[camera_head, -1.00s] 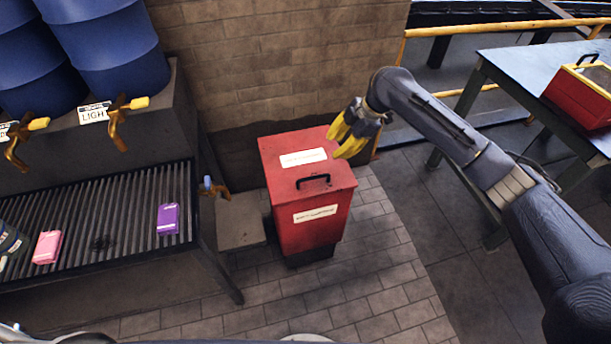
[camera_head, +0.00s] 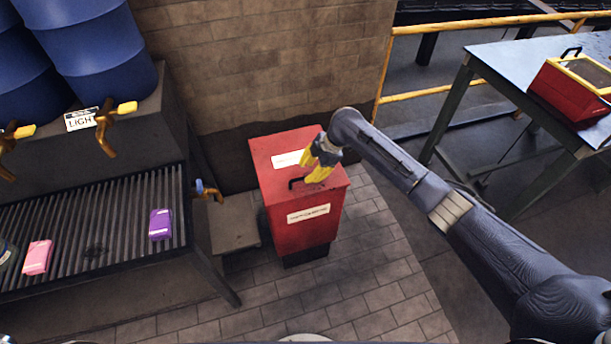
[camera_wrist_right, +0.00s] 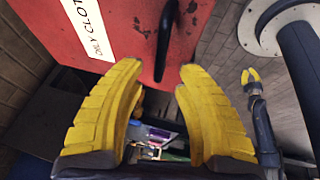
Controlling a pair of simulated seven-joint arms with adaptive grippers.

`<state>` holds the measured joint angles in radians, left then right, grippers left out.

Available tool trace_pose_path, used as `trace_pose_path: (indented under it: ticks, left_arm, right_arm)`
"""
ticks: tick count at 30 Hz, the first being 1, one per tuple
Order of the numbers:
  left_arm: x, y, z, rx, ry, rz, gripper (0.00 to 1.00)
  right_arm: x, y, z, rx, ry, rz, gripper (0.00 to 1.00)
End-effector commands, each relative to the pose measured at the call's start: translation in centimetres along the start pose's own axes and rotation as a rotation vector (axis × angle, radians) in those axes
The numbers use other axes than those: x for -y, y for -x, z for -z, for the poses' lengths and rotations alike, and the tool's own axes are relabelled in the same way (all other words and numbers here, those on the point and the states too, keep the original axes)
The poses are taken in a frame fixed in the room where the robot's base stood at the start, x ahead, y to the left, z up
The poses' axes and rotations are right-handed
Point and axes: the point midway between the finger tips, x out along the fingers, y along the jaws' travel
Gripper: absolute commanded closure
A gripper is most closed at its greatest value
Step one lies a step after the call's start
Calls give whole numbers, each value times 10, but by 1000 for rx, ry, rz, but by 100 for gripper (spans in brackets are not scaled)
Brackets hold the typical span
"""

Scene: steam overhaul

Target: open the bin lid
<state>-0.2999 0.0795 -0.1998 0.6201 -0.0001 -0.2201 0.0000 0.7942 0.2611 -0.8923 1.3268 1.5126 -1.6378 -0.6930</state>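The red bin (camera_head: 300,235) stands on the brick floor with its lid (camera_head: 265,148) closed. A black bar handle (camera_head: 296,184) sits near the lid's front edge; it also shows in the right wrist view (camera_wrist_right: 165,40). My right gripper (camera_head: 311,170) is above the lid, close to the handle and partly covering it. In the right wrist view its yellow fingers (camera_wrist_right: 158,75) are apart and empty, with the handle just beyond the fingertips. My left gripper (camera_wrist_right: 250,75) shows small at the right of the wrist view, its fingertips apart. It is not visible in the head view.
Left of the bin is a slatted bench (camera_head: 100,225) with a purple pack (camera_head: 160,224) and a pink pack (camera_head: 37,257). A brick wall (camera_head: 270,60) stands behind the bin. At right, a table (camera_head: 480,57) holds a red box (camera_head: 565,95). The floor in front is clear.

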Motion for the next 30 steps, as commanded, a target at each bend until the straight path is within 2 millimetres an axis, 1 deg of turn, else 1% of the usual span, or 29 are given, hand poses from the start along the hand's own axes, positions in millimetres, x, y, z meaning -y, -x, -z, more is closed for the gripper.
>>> trace_pose_path:
  ticks: [3,9,15,22,23,30]
  left_arm:
    - [0,0,0,1,0,0,100]
    - [0,0,-1,1,0,0,100]
    - [0,0,-1,1,0,0,100]
    - [0,0,-1,1,0,0,100]
    - [0,0,-1,1,0,0,100]
    - [0,0,-1,1,-1,0,100]
  right_arm:
    - [0,-14,0,-2,-3,0,66]
    - [0,-29,0,-1,-2,0,66]
    - [0,-34,0,0,1,-1,66]
    - [0,-34,0,0,0,-1,66]
    - [0,-34,0,0,0,-1,64]
    - [0,-34,0,0,0,-1,92]
